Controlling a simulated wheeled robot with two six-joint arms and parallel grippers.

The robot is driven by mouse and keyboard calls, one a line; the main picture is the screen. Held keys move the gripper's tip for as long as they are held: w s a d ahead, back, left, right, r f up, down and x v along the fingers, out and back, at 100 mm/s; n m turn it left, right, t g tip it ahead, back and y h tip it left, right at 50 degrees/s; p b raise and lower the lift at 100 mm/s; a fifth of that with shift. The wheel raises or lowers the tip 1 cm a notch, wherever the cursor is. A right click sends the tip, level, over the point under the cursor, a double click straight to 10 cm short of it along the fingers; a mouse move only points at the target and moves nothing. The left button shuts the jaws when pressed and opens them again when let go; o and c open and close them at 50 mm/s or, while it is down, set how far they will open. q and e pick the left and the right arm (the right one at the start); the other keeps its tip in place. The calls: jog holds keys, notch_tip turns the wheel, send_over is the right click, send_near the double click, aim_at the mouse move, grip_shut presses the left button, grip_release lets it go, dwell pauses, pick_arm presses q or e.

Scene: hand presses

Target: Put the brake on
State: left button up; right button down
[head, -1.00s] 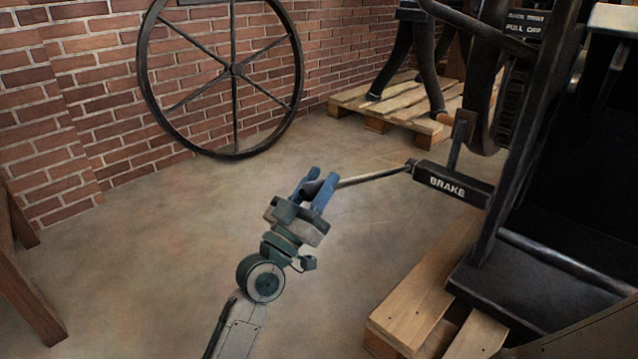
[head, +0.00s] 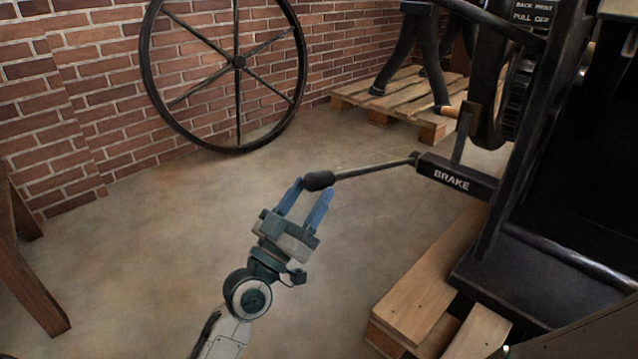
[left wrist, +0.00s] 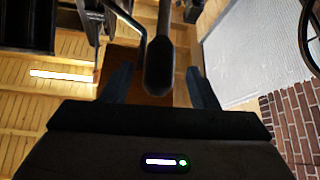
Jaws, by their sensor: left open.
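The brake lever is a thin dark rod (head: 372,168) that runs left from a black block lettered BRAKE (head: 452,179) on the press. It ends in a dark rounded knob (head: 319,180) and slopes slightly down toward it. My left gripper (head: 311,192) is open, its blue fingers pointing up at the knob. The knob sits at the fingertips, in front of most of the finger length. In the left wrist view the knob (left wrist: 159,66) hangs centred between the two spread fingers, with visible gaps on both sides. My right gripper is out of view.
The black press frame (head: 495,160) stands at the right on a wooden pallet (head: 415,285). A large spoked wheel (head: 150,90) leans on the brick wall. Another pallet (head: 390,98) lies at the back. The floor around my left arm is clear.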

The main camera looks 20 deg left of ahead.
pick_arm(q)
jog(key=b+v, duration=0.1)
jog(key=v, duration=0.5)
jog(key=shift+s+f, duration=0.15)
